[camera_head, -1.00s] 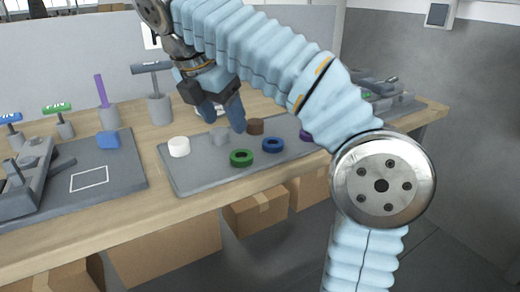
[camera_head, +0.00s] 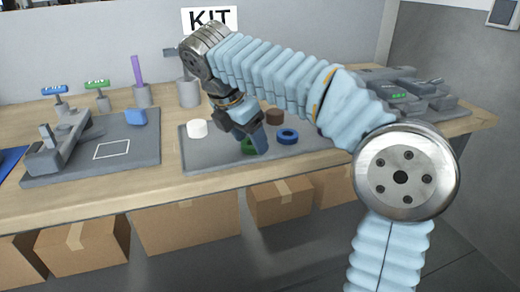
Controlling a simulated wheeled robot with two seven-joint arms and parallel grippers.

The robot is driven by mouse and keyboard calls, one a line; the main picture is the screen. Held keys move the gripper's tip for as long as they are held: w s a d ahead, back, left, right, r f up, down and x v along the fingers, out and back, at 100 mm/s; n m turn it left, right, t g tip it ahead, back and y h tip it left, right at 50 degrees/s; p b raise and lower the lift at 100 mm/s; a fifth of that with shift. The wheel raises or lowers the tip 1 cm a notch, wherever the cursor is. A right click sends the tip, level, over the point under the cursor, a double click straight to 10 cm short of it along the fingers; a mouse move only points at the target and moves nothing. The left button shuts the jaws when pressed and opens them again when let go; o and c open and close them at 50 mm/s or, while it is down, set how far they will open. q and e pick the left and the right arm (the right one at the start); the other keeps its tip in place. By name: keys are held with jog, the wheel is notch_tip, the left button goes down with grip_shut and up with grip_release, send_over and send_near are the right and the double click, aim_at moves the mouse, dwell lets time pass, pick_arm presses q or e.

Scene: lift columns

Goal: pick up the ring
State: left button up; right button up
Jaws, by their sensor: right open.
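A green ring (camera_head: 247,146) lies on the grey mat (camera_head: 205,157) on the workbench, partly hidden by my right gripper. A blue ring (camera_head: 287,136) lies just to the right of it, in clear view. My right gripper (camera_head: 256,144) points down over the green ring, its fingers open. I cannot tell whether the fingers touch the ring, and the gap between them is mostly hidden. My left gripper is not in view.
A white cylinder (camera_head: 197,129) and a brown cylinder (camera_head: 275,117) stand on the same mat. At left are a grey fixture (camera_head: 60,155), a blue block (camera_head: 136,117) and several upright tools. Cardboard boxes (camera_head: 281,202) sit under the bench.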

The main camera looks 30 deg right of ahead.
jog(key=shift+f, duration=0.25)
jog(key=c, duration=0.8)
notch_tip(320, 180, up, 11)
jog(key=shift+r, duration=0.1)
dwell(0.4)
